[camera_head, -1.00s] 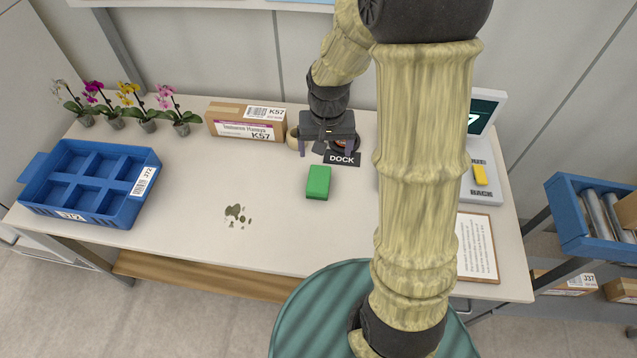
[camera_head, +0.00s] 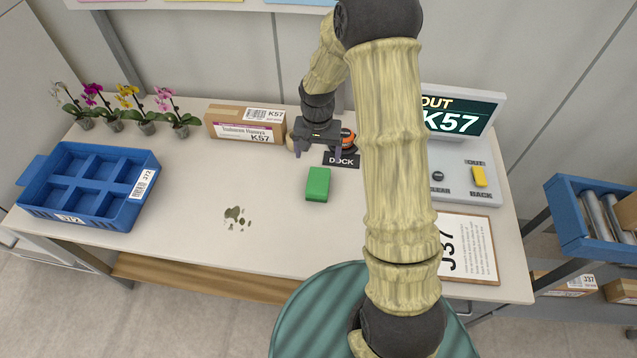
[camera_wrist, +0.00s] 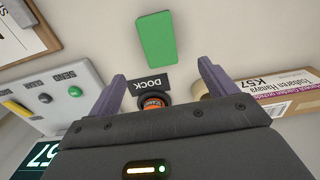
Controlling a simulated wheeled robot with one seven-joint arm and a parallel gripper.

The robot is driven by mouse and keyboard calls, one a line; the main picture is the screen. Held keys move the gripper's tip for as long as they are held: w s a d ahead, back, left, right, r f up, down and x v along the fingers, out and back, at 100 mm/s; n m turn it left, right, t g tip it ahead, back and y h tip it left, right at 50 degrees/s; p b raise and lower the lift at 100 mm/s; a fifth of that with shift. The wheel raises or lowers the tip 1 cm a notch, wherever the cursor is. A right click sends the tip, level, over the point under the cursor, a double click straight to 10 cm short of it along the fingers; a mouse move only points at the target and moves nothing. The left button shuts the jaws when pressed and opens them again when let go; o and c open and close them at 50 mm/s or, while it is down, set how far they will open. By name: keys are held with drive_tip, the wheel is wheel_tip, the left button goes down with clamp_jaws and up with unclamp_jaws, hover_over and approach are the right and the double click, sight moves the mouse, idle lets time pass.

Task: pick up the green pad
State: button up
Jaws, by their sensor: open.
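The green pad (camera_head: 318,184) lies flat on the pale bench top near its middle. It also shows at the top of the wrist view (camera_wrist: 156,38), beyond the fingertips. My gripper (camera_head: 318,150) is above the bench, behind the pad in the head view, near the black DOCK label (camera_head: 342,160). Its two fingers (camera_wrist: 160,83) are apart with nothing between them at the tips. The gripper does not touch the pad.
A cardboard K57 box (camera_head: 246,123) and potted orchids (camera_head: 148,122) stand at the back. A blue tray (camera_head: 150,192) is at left. Dirt spots (camera_head: 235,215) mark the bench. A screen console (camera_head: 465,150) and clipboard (camera_head: 478,248) are at right. An orange-and-black item (camera_wrist: 154,100) sits by the DOCK label.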

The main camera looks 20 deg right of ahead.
sight(318, 180)
wheel_tip(318, 180, down, 9)
drive_tip(key=shift+r+p, duration=0.2)
drive_tip(key=shift+p, duration=0.4)
drive_tip(key=shift+s+f+p, duration=0.1)
drive_tip(key=shift+f+p, duration=0.25)
drive_tip(key=shift+f, duration=0.2)
drive_tip(key=shift+f+p, duration=0.55)
drive_tip(key=shift+f, duration=1.5)
drive_tip(key=c, duration=1.1)
